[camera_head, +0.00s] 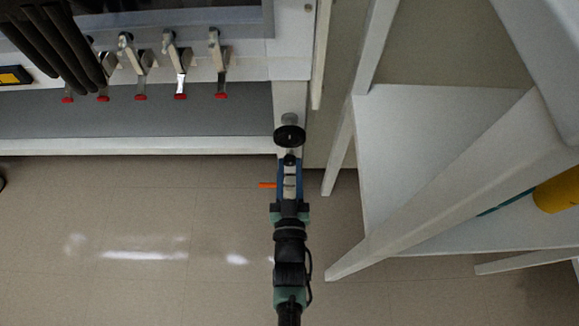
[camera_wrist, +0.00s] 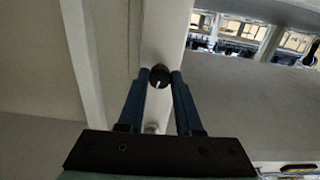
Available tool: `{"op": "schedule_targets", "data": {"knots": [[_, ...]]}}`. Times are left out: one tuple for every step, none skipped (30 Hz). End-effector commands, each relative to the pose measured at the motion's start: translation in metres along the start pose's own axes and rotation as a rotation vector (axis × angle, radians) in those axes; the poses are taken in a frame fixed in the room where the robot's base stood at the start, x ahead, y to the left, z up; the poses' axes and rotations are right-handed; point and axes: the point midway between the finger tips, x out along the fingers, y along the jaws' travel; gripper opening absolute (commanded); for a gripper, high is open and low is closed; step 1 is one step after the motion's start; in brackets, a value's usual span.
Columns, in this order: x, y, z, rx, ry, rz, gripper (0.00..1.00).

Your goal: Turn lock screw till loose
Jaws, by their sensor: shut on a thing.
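The lock screw appears to be the small black knob (camera_head: 290,159) at the front of the white post, just below a larger black round knob (camera_head: 289,136). In the wrist view a round black knob (camera_wrist: 159,76) with a short white mark sits between my fingertips. My gripper (camera_head: 289,168) comes up from below, its blue fingers on either side of the small knob. In the wrist view my gripper (camera_wrist: 160,78) is shut on that knob, one finger at each side. The screw's shank is hidden.
Several clamp levers with red tips (camera_head: 180,96) line the glovebox front at upper left. An orange piece (camera_head: 267,185) sticks out left of my fingers. A white shelf frame (camera_head: 440,190) with a yellow cylinder (camera_head: 558,190) stands close on the right. The floor (camera_head: 130,230) at left is clear.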

Motion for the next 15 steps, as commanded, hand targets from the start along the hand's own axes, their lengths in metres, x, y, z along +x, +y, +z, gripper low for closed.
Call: {"op": "schedule_targets", "data": {"knots": [[-0.0004, 0.0007, 0.0002, -0.034, 0.000, 0.002, 0.00], [-0.0004, 0.0008, 0.0003, -0.055, 0.000, 0.002, 0.00], [-0.0004, 0.0009, 0.0003, -0.080, 0.000, 0.002, 0.00], [-0.0004, 0.0010, 0.0002, -0.098, 0.000, 0.002, 0.00], [-0.0004, 0.0009, 0.0003, -0.115, 0.000, 0.002, 0.00], [-0.0004, 0.0008, 0.0003, -0.136, 0.000, 0.001, 0.00], [-0.0004, 0.0007, 0.0003, -0.150, 0.000, 0.001, 0.00], [-0.0004, 0.0005, 0.0002, -0.163, 0.000, 0.001, 0.00], [-0.0004, 0.0005, 0.0002, -0.178, 0.000, 0.001, 0.00], [-0.0004, 0.0004, 0.0003, -0.189, 0.000, 0.000, 0.00], [-0.0004, 0.0004, 0.0002, -0.198, 0.000, 0.000, 0.00], [-0.0004, 0.0004, 0.0002, -0.208, 0.000, 0.000, 0.00], [-0.0004, 0.0004, 0.0002, -0.215, 0.000, 0.000, 0.00], [-0.0004, 0.0005, 0.0002, -0.222, 0.000, 0.000, 0.00], [-0.0004, 0.0005, 0.0002, -0.228, 0.000, 0.000, 0.00]]}}
